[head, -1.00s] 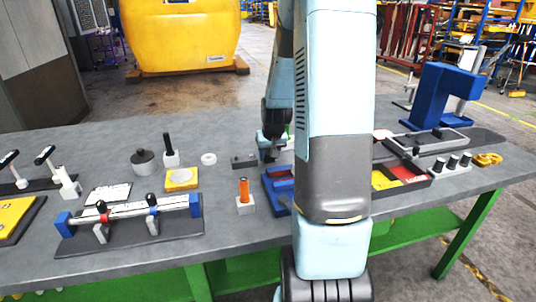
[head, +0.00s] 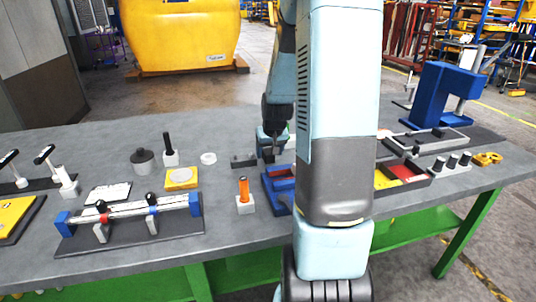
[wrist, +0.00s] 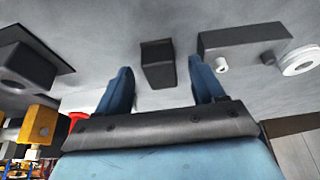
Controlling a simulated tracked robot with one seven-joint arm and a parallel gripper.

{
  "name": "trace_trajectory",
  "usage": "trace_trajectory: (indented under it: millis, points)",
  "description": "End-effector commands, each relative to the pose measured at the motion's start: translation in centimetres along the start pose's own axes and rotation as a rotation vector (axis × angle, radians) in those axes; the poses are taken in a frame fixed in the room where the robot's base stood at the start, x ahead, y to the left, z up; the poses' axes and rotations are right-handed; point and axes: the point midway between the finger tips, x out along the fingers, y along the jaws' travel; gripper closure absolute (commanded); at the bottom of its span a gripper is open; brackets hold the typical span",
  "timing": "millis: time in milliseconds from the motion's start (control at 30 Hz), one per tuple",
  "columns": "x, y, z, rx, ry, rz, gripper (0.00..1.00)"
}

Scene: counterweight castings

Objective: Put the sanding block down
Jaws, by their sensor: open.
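A small dark block (wrist: 157,63), which looks like the sanding block, shows between and beyond my fingertips in the wrist view. It appears to rest on the grey bench top, with gaps to both fingers. My gripper (wrist: 161,85) is open, its two blue fingers apart and nothing pinched between them. In the head view my gripper (head: 269,153) is low over the bench, just right of a dark grey block. There the sanding block cannot be made out clearly beside the fingers.
A long dark block (wrist: 260,40) and a white ring (wrist: 300,62) lie to the right in the wrist view. In the head view a blue tray (head: 277,183) and an orange-handled piece (head: 244,195) stand nearer the front. The bench (head: 250,125) behind is clear.

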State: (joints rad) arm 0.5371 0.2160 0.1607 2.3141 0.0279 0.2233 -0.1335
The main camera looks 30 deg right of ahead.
Motion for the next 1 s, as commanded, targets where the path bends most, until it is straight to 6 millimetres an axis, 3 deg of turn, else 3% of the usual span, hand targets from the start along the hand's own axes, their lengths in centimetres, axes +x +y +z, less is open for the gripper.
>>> trace_trajectory:
  millis: [600, 1000]
  points:
    - [-9.1, 0.2, 0.4, -0.001, 0.003, 0.000, 0.32]
    - [-12.4, -0.1, 0.6, -0.006, 0.003, -0.001, 0.32]
